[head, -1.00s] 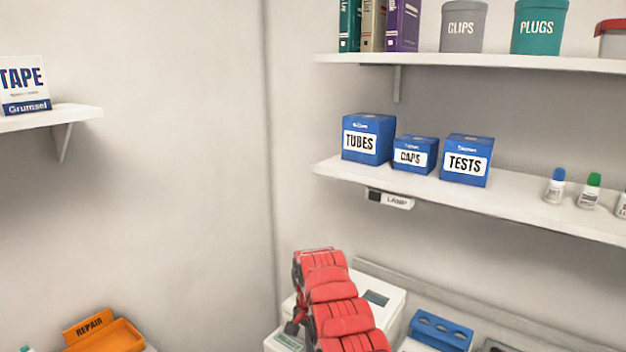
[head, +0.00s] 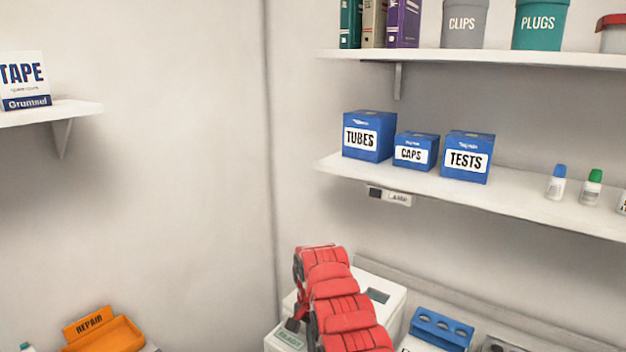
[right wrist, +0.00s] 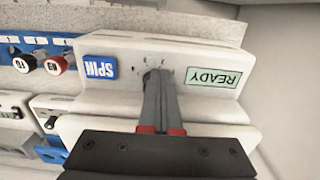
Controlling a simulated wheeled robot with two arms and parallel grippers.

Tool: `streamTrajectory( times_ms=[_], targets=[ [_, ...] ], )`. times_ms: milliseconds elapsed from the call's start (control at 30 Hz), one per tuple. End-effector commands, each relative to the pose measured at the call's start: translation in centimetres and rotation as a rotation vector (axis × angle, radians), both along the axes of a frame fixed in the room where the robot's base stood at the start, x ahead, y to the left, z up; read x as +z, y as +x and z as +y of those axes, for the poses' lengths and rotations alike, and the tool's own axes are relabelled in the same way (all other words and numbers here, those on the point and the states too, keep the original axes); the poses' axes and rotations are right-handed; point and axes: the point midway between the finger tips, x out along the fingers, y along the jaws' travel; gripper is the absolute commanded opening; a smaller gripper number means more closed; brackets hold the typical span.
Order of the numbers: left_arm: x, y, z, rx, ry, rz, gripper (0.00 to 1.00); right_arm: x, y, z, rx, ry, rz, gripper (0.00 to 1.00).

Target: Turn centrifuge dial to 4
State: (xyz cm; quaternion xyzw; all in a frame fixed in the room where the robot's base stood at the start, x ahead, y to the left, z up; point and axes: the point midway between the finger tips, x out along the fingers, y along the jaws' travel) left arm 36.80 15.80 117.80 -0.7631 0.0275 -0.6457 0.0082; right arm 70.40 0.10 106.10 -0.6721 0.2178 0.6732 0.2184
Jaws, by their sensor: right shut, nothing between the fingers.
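The white centrifuge (head: 391,306) stands at the bottom middle of the head view, partly hidden behind my red right arm. My right gripper (right wrist: 159,74) is shut and empty. Its fingertips are at the dial area between the label and the display. The fingers cover most of the dial, with small marks around it, so its setting cannot be read. I cannot tell whether the fingertips touch it. My left gripper is not in view.
A blue rack (head: 441,329) stands right of the centrifuge. An orange REPAIR bin (head: 105,335) is at the lower left. A shelf (head: 520,204) with blue boxes and small bottles hangs above.

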Motion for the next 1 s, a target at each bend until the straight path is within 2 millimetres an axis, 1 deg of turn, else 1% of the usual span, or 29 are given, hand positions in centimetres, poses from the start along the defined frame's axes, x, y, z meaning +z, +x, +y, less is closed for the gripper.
streamTrajectory(
  times_ms=[433,600,1000],
  targets=[
    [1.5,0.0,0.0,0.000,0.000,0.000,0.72,0.2,-0.2,-0.5,-0.005,-0.005,-0.006,0.00],
    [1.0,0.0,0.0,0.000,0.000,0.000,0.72,-0.2,-0.5,-0.8,-0.004,-0.005,-0.002,0.00],
    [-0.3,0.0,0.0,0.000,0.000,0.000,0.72,-0.1,-0.7,-1.2,-0.005,-0.005,-0.003,0.00]
  ],
)
